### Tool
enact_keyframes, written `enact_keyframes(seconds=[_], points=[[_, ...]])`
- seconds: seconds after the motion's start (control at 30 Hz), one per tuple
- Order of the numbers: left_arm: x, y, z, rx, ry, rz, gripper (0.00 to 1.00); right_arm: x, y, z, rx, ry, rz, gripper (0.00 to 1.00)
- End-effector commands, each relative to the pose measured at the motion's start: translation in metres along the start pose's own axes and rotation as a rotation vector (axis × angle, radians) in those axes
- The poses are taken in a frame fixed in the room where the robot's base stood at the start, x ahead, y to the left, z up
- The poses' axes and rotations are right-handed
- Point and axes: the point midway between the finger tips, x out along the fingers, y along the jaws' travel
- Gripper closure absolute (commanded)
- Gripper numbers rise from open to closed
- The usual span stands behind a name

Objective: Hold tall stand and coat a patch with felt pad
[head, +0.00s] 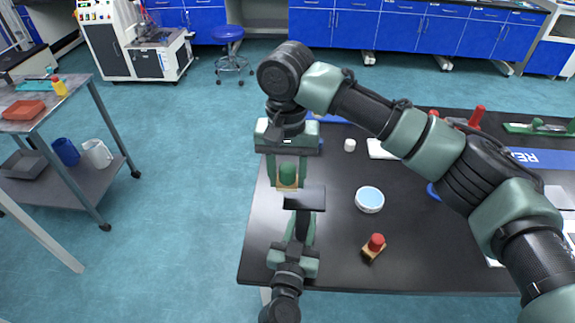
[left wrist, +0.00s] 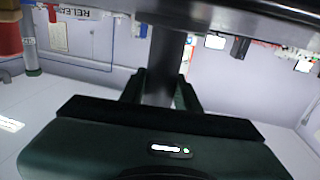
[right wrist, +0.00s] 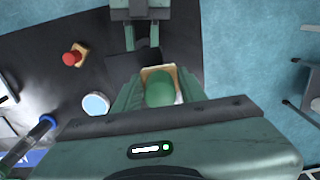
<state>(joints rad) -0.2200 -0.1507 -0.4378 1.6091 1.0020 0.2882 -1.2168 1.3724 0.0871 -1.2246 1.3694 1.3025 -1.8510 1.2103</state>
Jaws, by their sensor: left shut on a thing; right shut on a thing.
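My right gripper (head: 287,168) is shut on the green knob of a felt pad (head: 288,183) with a tan block base. The pad also shows between the fingers in the right wrist view (right wrist: 160,88). My left gripper (head: 298,245) is shut on the grey post of the tall stand (left wrist: 165,70). The stand's dark flat top (head: 305,197) is just in front of the pad in the head view; I cannot tell whether they touch. No coated patch is visible on the top. A white round dish with pale blue contents (head: 369,199) stands on the table to the right.
A second pad with a red knob (head: 376,243) lies near the front of the black table (head: 330,265). A small white cylinder (head: 350,145) and a white sheet (head: 381,149) are farther back. A side cart (head: 75,95) stands apart at left, across open floor.

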Motion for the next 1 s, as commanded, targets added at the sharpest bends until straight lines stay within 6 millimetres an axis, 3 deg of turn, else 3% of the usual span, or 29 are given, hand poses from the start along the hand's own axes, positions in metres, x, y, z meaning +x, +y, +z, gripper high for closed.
enact_keyframes(seconds=[0.27,0.3,1.0], points=[[0.0,0.0,0.0,0.0,0.0,0.0,1.0,0.03,0.001,0.0,0.001,-0.001,0.001,0.91],[0.0,0.0,0.0,0.0,0.0,0.0,1.0,0.029,0.006,-0.001,0.003,0.002,0.0,0.96],[0.0,0.0,0.0,0.0,0.0,0.0,1.0,0.03,0.068,-0.001,0.002,0.001,0.001,0.97]])
